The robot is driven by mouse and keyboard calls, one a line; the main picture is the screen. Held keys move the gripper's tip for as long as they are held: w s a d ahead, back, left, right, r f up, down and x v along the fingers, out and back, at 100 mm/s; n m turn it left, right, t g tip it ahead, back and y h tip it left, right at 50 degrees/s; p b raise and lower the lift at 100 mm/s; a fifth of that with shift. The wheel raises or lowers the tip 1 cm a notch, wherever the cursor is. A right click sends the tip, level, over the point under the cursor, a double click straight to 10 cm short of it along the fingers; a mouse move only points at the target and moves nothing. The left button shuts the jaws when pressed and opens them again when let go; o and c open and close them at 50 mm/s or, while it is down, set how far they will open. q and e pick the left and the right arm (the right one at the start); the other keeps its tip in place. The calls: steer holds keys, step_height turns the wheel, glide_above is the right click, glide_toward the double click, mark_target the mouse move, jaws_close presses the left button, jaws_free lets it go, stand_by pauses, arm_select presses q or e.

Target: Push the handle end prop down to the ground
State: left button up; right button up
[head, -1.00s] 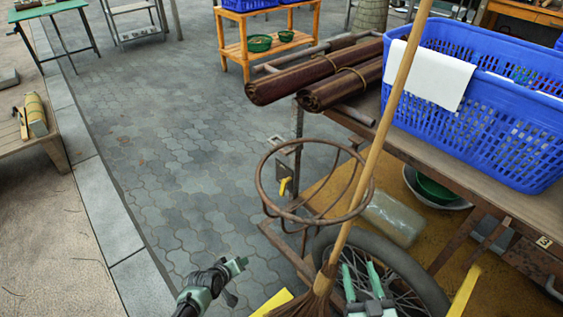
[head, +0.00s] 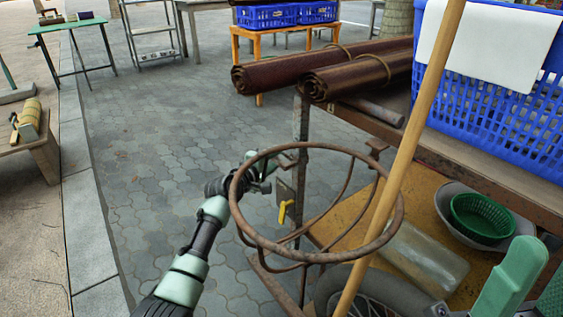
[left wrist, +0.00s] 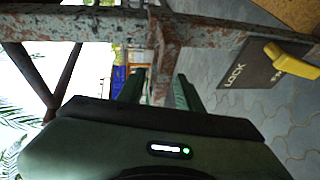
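A grey plate (head: 286,192) with a yellow lever (head: 285,211) hangs by the rusty cart end. In the left wrist view the plate (left wrist: 245,65) reads LOCK and has the yellow lever (left wrist: 291,60) on it. My left gripper (head: 262,168) is at the cart's end, partly behind the rusty hoop. In the left wrist view its fingers (left wrist: 160,88) are apart, with a rusty bar (left wrist: 166,50) showing between them; contact cannot be told. I cannot tell which rusty part is the prop. My right gripper (head: 540,270) is at the lower right, fingers apart and empty.
A rusty wire hoop (head: 245,225) and a wooden pole (head: 408,150) stand in front of the cart. Rolled brown bundles (head: 290,74) and a blue crate (head: 540,120) lie on its top. Paved ground (head: 150,150) to the left is clear.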

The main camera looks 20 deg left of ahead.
arm_select(q)
steer(key=b+x, duration=0.1)
steer(key=x, duration=0.2)
steer(key=shift+w+d+f, duration=0.1)
steer(key=shift+w, duration=0.1)
jaws_close()
steer(key=shift+f, duration=0.1)
stand_by(1.2)
